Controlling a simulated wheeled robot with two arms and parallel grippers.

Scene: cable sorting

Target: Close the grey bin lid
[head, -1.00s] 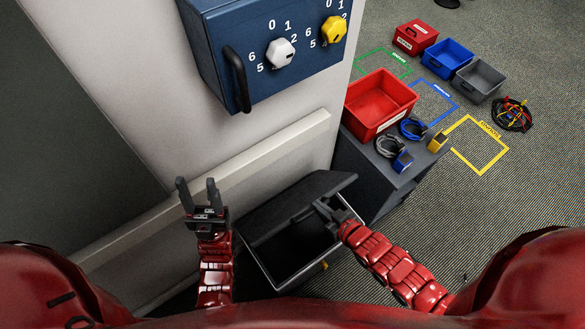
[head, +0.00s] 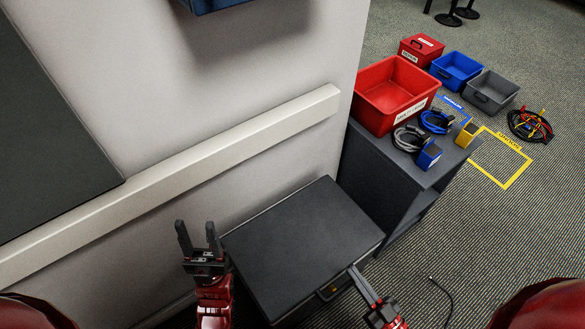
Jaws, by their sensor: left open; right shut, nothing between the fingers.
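The grey bin's dark lid (head: 303,245) lies flat over the bin, against the wall in the head view. My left gripper (head: 196,236) is open and empty, pointing up at the left of the bin. The inside of the bin is hidden by the lid.
A dark cabinet (head: 372,190) stands right of the bin, bearing a red crate (head: 378,112), cable coils (head: 410,137) and small blue and yellow blocks. Red, blue (head: 456,70) and grey crates and a cable bundle (head: 529,126) are on the floor. A cable (head: 443,292) lies at lower right.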

